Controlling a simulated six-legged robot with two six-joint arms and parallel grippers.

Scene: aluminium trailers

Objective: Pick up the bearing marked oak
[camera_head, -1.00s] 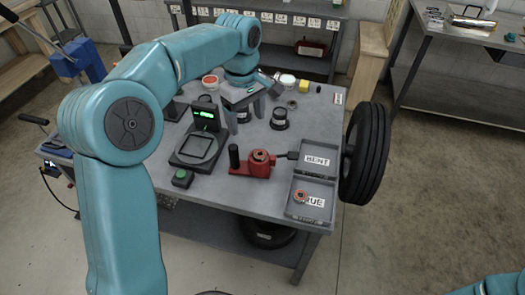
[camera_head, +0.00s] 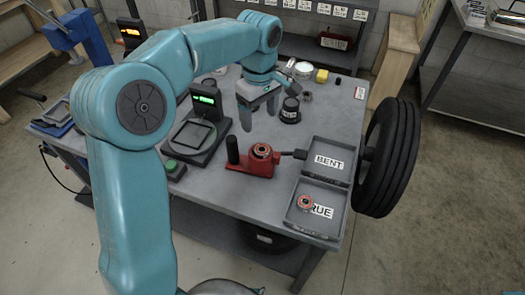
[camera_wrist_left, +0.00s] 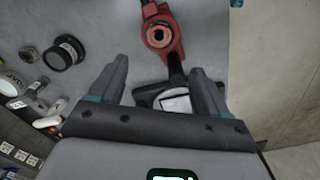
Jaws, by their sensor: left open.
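A bearing with an orange-red ring (camera_head: 262,150) sits on the red fixture (camera_head: 238,165) on the table; it also shows in the wrist view (camera_wrist_left: 159,36). A second such bearing (camera_head: 305,202) lies in the tray labelled TRUE (camera_head: 294,222). A small ring (camera_head: 306,97), perhaps another bearing, lies near the back right. I cannot read an oak mark on any of them. My left gripper (camera_head: 259,117) is open and empty above the table, behind the red fixture. Its two fingers (camera_wrist_left: 160,75) are spread in the wrist view. My right gripper is not in view.
The tray labelled BENT (camera_head: 345,150) adjoins the TRUE tray. A black cylinder (camera_head: 290,112) stands right of my left gripper. A scale with a green display (camera_head: 205,110) stands to the left. A tyre (camera_head: 390,160) is beside the table's right edge.

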